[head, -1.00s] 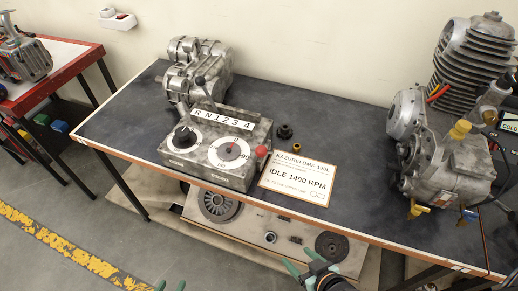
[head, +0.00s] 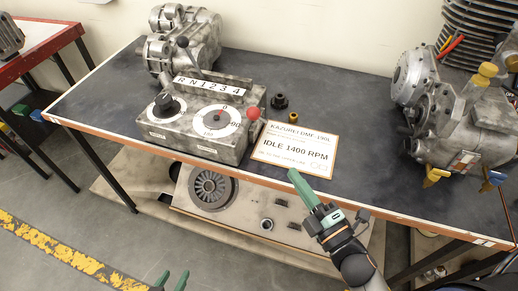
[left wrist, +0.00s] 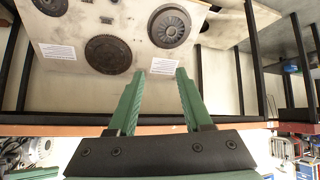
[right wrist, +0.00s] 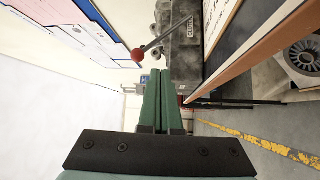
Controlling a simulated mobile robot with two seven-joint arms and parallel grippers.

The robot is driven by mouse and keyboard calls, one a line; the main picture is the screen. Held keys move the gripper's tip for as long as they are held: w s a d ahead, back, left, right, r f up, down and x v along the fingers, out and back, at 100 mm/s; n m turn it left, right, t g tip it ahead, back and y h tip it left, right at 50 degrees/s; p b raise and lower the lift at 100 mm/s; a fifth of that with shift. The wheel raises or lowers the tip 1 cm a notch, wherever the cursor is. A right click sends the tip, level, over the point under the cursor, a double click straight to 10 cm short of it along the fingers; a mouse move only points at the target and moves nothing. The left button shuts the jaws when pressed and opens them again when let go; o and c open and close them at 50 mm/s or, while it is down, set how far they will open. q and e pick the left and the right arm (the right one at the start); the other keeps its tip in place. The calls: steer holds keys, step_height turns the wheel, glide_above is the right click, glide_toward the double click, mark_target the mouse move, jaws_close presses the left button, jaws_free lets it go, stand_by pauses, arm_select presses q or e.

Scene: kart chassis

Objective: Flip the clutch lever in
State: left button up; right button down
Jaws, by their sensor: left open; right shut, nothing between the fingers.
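The grey control box (head: 195,138) stands on the bench with two white dials, a strip marked R N 1 2 3 4 and a black-knobbed shift lever (head: 184,46). A lever with a red ball knob (head: 253,114) stands at its right end, and I take it for the clutch lever. In the right wrist view the red knob (right wrist: 137,54) is on a thin rod, beyond the fingertips. My right gripper (head: 294,174) is shut and empty by the front edge of the placard, apart from the knob. My left gripper (head: 172,279) is open and empty, low before the bench; its fingers show in the left wrist view (left wrist: 155,75).
A placard reading IDLE 1400 RPM (head: 296,148) lies right of the box. Small black and brass parts (head: 279,101) lie behind it. A metal engine (head: 440,120) stands at the right, a gearbox (head: 180,40) behind the box. A lower shelf (head: 250,208) holds round parts.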

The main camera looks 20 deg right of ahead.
steer(key=a+n+y+b, duration=0.1)
steer(key=n, duration=0.2)
steer(key=a+n+y, duration=0.1)
steer(key=n+y, duration=0.1)
steer(key=n, duration=0.1)
steer(key=s+n+y+b, duration=0.1)
steer(key=n, duration=0.1)
steer(key=shift+a+r+n+b, duration=0.3)
steer(key=shift+a+r+n, duration=0.1)
